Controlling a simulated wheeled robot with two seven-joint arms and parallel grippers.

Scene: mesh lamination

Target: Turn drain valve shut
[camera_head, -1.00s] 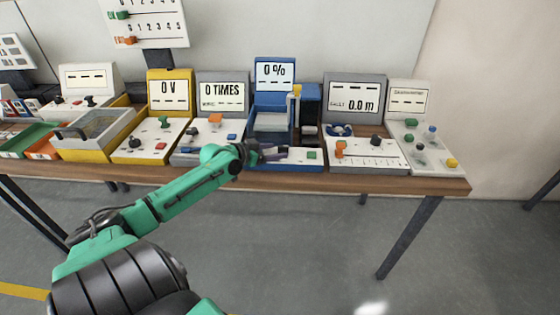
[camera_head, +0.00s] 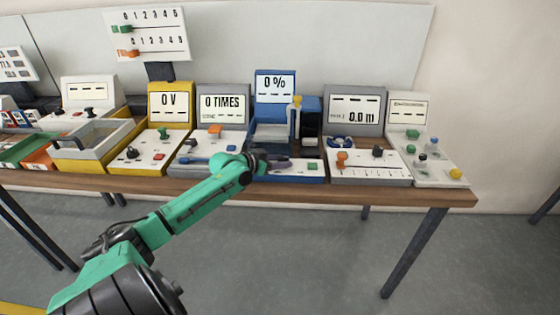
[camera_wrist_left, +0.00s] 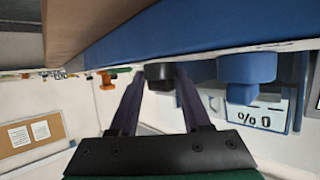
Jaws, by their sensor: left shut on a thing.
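My left gripper (camera_head: 281,162) reaches in from the left to the front of the blue station (camera_head: 274,84), whose screen reads 0 %. In the left wrist view, which is upside down, my left gripper's two dark fingers (camera_wrist_left: 158,85) stand on either side of a dark round knob (camera_wrist_left: 160,72) and are shut on it. A blue knob (camera_wrist_left: 247,68) sits beside it, outside the fingers. In the head view the gripper hides the held knob. I cannot read any valve label. My right gripper is not in view.
A green button (camera_head: 312,167) sits on the blue station's front, right of the gripper. A "0 TIMES" station (camera_head: 222,104) stands close on the left, and a "0.0 m" station (camera_head: 355,103) on the right. The wooden table's front edge (camera_head: 400,197) runs below.

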